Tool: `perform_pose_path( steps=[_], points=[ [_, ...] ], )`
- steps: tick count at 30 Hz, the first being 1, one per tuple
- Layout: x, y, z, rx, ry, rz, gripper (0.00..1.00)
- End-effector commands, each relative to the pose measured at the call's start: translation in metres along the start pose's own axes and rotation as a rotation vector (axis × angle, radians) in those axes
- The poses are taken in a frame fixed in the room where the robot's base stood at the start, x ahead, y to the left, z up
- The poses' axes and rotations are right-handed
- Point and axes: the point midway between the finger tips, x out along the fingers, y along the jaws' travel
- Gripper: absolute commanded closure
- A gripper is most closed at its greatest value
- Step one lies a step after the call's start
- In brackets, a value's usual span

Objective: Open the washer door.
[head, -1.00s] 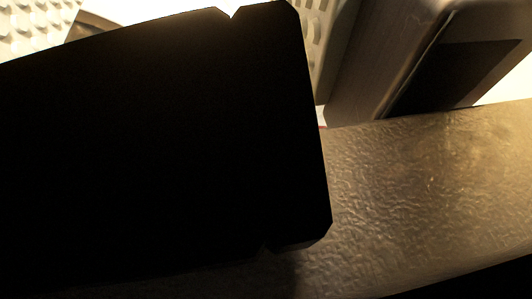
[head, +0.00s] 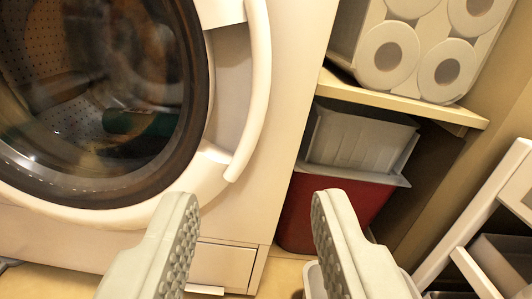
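The washer (head: 285,60) stands at the left with its round glass door (head: 100,95) shut. The door has a dark inner ring and a white outer rim. A curved white handle (head: 259,85) runs down the door's right side, with a recess to its left. My gripper (head: 250,215) is in the lower middle of the view, its two grey ridged fingers spread wide with nothing between them. The fingers appear below the handle's lower end, apart from it. How far they are from the washer in depth is hard to tell.
Right of the washer, a shelf (head: 470,118) holds toilet rolls (head: 390,55). Below it is a red bin (head: 330,205) with a grey top. A white rack (head: 475,215) stands at the far right. A small panel (head: 222,265) is low on the washer's front.

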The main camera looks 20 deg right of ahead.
Motion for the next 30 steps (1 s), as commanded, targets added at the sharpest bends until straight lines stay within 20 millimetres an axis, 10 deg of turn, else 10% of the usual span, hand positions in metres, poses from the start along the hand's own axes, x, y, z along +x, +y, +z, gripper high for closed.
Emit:
perform_pose_path(
  steps=[30],
  points=[
    [0.147, 0.000, 0.003, 0.002, 0.002, 0.001, 0.61]
  ],
)
